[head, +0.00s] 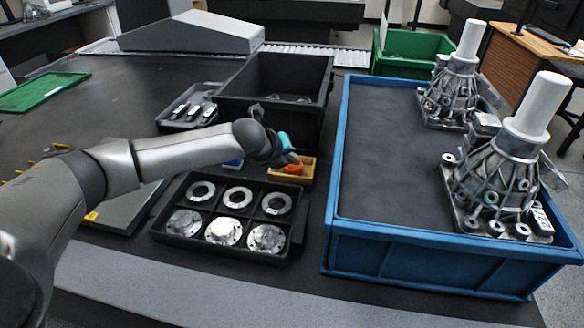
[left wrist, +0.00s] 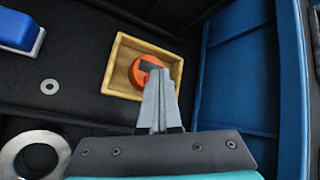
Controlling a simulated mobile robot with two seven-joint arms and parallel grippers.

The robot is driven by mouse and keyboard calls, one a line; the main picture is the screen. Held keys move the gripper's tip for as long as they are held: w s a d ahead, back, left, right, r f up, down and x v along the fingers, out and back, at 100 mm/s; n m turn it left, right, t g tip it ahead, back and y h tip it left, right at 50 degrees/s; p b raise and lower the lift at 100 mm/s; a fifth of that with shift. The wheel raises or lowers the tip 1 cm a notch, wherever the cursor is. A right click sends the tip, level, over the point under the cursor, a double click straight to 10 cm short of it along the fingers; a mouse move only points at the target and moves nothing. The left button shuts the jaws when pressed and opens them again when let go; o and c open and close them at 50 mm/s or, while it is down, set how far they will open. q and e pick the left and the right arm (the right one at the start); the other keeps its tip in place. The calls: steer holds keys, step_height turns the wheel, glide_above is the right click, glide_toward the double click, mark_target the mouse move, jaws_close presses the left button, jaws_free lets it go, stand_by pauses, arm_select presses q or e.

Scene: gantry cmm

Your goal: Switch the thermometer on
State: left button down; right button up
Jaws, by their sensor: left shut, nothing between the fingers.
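The thermometer appears to be the small round orange object with a dark face (left wrist: 138,68), lying in a small wooden tray (left wrist: 117,68). In the head view the orange object (head: 293,169) also shows in the wooden tray (head: 307,172). My left gripper (head: 291,160) reaches down over the tray. In the left wrist view its fingers (left wrist: 168,74) are shut with nothing between them, and their tips overlap the right side of the orange object. I cannot tell whether they touch it. The fingers hide part of its face. My right gripper is not in view.
A blue bin (head: 345,235) with metal housings stands close to the tray's right. A black divided tray (head: 292,252) with rings and flanges lies in front. A black bin (head: 325,95) stands behind. A blue block (left wrist: 18,32) lies left of the wooden tray.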

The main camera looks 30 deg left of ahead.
mark_target(290, 170)
arm_select(q)
steer(key=shift+f, duration=0.35)
steer(key=shift+f, duration=0.2)
stand_by(0.4)
steer(key=shift+r+p, duration=0.65)
steer(key=shift+p, duration=0.7)
step_height(290, 170, up, 6)
steer(key=p, duration=0.7)
